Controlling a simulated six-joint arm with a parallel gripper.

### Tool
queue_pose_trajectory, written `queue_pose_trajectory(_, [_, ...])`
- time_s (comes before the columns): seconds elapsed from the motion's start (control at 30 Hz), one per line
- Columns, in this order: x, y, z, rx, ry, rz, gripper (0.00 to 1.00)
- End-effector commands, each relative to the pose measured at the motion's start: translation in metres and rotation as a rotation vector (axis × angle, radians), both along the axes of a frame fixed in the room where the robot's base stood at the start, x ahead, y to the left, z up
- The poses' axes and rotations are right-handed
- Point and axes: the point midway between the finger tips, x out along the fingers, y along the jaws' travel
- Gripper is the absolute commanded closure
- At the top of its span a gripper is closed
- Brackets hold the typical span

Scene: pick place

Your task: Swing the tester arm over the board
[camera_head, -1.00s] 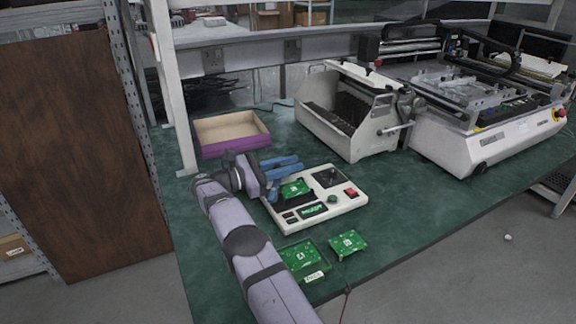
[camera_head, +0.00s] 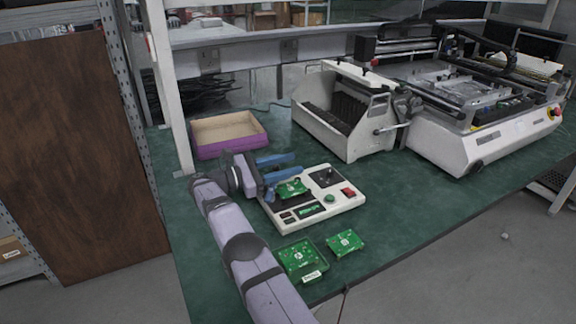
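The white tester (camera_head: 347,204) lies on the green bench, with a green button, a red switch and a small display on its top. A green board (camera_head: 292,189) sits on the left part of the tester. A dark square part (camera_head: 327,177) is at the tester's upper right; I cannot tell whether it is the tester arm. My gripper (camera_head: 281,167) has two blue fingers, spread apart with nothing visible between them. It is at the tester's upper left edge, close to the board. The lower finger partly hides the tester's left side.
Two green boards lie in front of the tester: one in a green tray (camera_head: 303,281), one loose (camera_head: 345,242). A purple-sided open box (camera_head: 230,152) stands behind my gripper. A white rack machine (camera_head: 347,120) and a larger machine (camera_head: 480,140) stand at the back right.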

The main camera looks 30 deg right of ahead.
Motion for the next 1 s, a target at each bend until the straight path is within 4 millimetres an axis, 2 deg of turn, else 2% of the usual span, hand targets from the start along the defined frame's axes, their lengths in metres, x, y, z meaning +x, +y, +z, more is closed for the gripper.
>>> queue_pose_trajectory(0.23, [0.0,0.0,0.002,0.0,-0.001,0.001,0.63])
queue_pose_trajectory(0.37, [0.0,0.0,0.011,0.0,-0.002,0.001,0.63])
queue_pose_trajectory(0.83, [0.0,0.0,0.083,0.001,-0.003,0.0,0.63])
queue_pose_trajectory(1.0, [0.0,0.0,0.097,0.0,-0.001,0.0,0.63])
